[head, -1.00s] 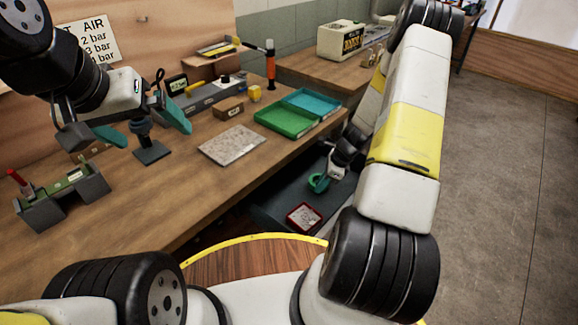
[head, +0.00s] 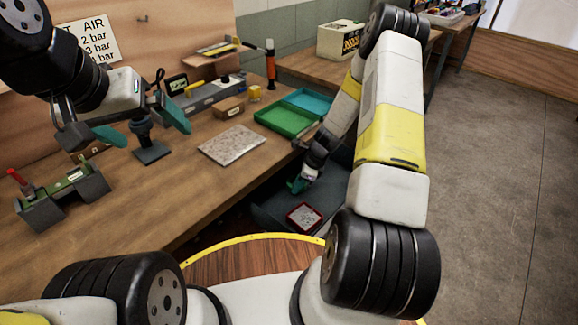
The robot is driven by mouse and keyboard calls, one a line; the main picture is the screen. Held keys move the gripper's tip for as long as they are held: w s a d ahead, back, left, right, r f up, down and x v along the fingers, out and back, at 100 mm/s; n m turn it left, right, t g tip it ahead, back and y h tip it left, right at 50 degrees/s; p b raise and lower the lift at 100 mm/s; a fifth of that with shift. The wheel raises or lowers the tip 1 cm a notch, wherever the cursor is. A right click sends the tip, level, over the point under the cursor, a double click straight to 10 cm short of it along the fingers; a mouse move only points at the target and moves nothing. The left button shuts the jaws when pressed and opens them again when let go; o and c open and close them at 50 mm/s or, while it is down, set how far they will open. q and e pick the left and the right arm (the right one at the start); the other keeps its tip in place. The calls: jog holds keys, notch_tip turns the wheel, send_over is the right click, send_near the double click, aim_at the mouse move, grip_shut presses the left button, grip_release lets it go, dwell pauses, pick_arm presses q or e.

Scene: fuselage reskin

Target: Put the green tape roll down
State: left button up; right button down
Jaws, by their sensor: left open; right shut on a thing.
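The green tape roll (head: 295,187) is small in the head view and partly hidden by the gripper. My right gripper (head: 302,182) is shut on it, low over the dark grey drawer or tray (head: 268,208) beside the bench. I cannot tell whether the roll touches the grey surface. My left gripper (head: 146,125) is open and empty above the left part of the wooden bench, in front of a small dark stand (head: 151,150).
A red-framed square item (head: 305,217) lies on the grey surface near the roll. On the bench (head: 185,190) are a speckled plate (head: 232,145), a green tray (head: 284,120), a blue tray (head: 308,101) and a grey-green fixture (head: 65,195).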

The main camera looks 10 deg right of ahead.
jog(key=shift+f, duration=0.15)
jog(key=c, duration=1.5)
grip_release()
